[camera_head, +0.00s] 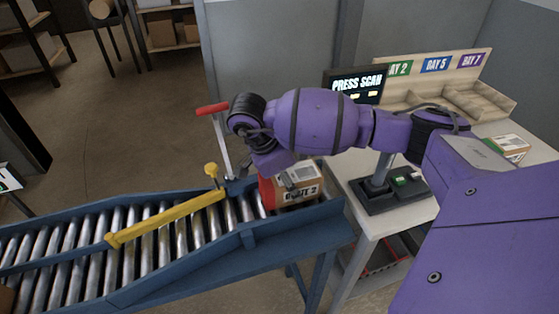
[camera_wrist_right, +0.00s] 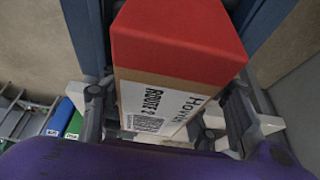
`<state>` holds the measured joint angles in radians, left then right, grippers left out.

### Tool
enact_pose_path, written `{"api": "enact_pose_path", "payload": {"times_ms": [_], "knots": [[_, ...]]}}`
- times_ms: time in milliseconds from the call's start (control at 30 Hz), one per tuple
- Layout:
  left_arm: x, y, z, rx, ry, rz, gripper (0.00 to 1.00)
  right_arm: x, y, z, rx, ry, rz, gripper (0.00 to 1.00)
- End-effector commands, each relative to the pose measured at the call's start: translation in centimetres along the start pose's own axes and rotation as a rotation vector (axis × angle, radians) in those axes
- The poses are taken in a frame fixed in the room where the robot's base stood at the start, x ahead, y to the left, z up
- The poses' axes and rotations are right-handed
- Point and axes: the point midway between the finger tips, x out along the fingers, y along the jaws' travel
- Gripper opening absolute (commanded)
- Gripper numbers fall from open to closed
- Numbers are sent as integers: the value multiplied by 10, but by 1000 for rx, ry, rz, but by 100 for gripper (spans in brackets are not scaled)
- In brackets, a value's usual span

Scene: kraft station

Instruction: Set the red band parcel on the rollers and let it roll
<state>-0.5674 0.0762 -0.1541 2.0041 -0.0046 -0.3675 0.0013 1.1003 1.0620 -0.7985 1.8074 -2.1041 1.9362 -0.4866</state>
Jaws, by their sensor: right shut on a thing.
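The red band parcel (camera_head: 303,193) is a cardboard box with a red end and a "ROUTE 2" label. In the head view it is at the right end of the roller conveyor (camera_head: 150,238), red end toward the rollers. I cannot tell whether it rests on them. My right gripper (camera_head: 288,176) reaches down over it, partly hidden by my purple arm. In the right wrist view the right gripper (camera_wrist_right: 168,118) has a finger on each side of the parcel (camera_wrist_right: 175,50) and is shut on it. My left gripper is not in view.
A yellow bar (camera_head: 165,217) crosses above the rollers, left of the parcel. A red-handled lever (camera_head: 213,108) stands behind the conveyor. A white table (camera_head: 375,225) at right holds a "PRESS SCAN" screen (camera_head: 355,85), a sorting rack (camera_head: 480,98) and another parcel (camera_head: 507,147).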

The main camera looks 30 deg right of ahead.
Motion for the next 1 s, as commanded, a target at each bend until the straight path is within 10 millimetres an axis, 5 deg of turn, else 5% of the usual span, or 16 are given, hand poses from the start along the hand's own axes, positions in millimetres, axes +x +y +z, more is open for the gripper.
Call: {"api": "enact_pose_path", "payload": {"times_ms": [100, 133, 300, 667, 1000], "knots": [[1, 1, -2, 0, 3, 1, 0, -1, 0, 0, 0, 0, -1, 18], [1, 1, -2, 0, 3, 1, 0, -1, 0, 0, 0, 0, -1, 58], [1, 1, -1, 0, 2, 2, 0, -1, 0, 0, 0, 0, -1, 78], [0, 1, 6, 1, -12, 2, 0, -3, 0, 0, -1, -1, 0, 78], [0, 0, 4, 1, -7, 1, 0, -64, -2, 0, 0, -1, -7, 78]]}}
